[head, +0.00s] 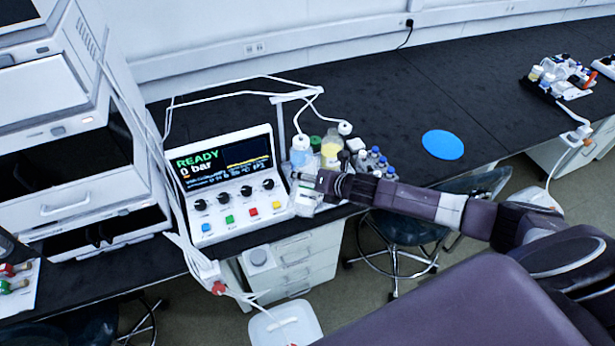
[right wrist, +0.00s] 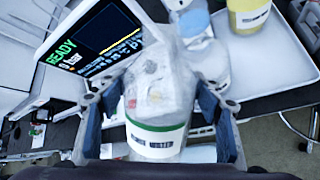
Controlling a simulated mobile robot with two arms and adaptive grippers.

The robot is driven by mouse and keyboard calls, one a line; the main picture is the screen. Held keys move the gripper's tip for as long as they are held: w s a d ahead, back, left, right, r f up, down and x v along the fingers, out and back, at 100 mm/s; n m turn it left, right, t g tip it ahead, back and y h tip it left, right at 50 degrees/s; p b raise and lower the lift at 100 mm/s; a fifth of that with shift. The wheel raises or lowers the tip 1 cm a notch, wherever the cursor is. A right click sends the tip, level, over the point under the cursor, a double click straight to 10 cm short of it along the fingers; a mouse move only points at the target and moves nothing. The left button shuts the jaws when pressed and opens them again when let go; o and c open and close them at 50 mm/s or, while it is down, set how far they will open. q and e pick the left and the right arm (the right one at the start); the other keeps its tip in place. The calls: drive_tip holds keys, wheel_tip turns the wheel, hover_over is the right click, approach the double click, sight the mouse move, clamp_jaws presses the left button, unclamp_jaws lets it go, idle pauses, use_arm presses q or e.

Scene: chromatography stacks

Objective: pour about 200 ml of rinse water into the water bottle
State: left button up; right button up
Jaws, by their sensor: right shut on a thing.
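My right gripper (head: 318,182) comes in from the right, in front of the bottles beside the control console. In the right wrist view it (right wrist: 158,95) is shut on a clear vessel (right wrist: 162,85) with a green-banded white label, one finger on each side. The vessel's contents and level are hard to make out. Just beyond it stands a clear bottle with a bluish tint (head: 300,152), which also shows in the right wrist view (right wrist: 194,24); it may be the water bottle, but I cannot read its label. I see no stream of water. My left gripper is out of view.
The console (head: 228,180) reads READY, 0 bar, close to the left. A yellow bottle (head: 331,152) and several small blue-capped bottles (head: 374,160) crowd the area. White tubing (head: 225,92) loops behind. The bench around the blue disc (head: 442,145) is clear.

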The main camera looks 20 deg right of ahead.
drive_tip(key=shift+w+r, duration=0.1)
drive_tip(key=shift+r, duration=0.15)
drive_tip(key=shift+f+g, duration=0.2)
drive_tip(key=shift+g, duration=0.1)
drive_tip(key=shift+a+r+m+g+y, duration=0.1)
drive_tip(key=shift+r+m+g+y, duration=0.05)
drive_tip(key=shift+m+g+y, duration=0.2)
idle(0.3)
idle(0.5)
drive_tip(key=shift+g+y, duration=0.35)
drive_tip(key=shift+m+b, duration=0.3)
drive_tip(key=shift+m, duration=0.05)
